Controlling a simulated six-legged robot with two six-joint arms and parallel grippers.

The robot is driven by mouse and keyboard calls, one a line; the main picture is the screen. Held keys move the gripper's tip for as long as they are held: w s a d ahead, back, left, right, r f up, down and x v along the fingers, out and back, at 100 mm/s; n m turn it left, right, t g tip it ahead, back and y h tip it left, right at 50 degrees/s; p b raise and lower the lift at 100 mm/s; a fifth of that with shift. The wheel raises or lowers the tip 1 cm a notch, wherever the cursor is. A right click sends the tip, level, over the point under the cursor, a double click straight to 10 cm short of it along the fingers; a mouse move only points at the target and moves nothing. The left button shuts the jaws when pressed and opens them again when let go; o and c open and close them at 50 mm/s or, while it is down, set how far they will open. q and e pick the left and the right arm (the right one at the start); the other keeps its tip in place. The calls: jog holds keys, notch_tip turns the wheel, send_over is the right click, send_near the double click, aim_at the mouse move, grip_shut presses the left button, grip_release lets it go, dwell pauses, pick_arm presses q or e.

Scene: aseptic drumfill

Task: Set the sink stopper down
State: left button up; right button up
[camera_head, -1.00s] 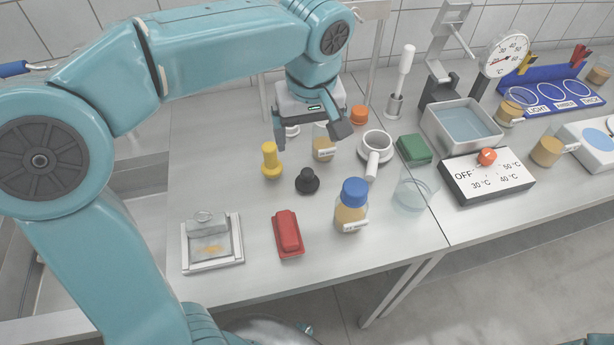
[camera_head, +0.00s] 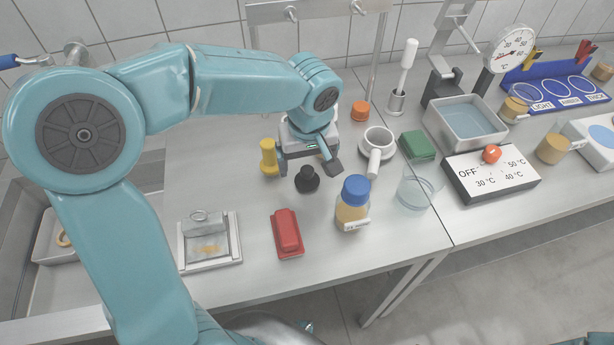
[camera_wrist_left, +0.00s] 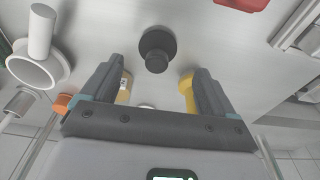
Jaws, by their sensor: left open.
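The black sink stopper (camera_head: 307,181) stands upright on the steel table, knob up. It also shows in the left wrist view (camera_wrist_left: 157,48), just beyond my fingertips and roughly centred between them. My left gripper (camera_head: 309,169) is open and empty, close behind the stopper in the head view. In the left wrist view both fingers (camera_wrist_left: 160,70) are spread wide with nothing gripped.
Near the gripper stand a yellow plunger-like piece (camera_head: 268,158), a white cup with a handle (camera_head: 378,142) and a blue-capped jar (camera_head: 353,202). A red block (camera_head: 287,233) and a metal-framed plate (camera_head: 209,242) lie in front.

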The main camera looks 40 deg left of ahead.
aim_at(308, 170)
pick_arm(q)
jog(key=f, duration=0.5)
jog(key=shift+w+a, duration=0.25)
jog(key=shift+w, duration=0.15)
jog(key=c, duration=1.2)
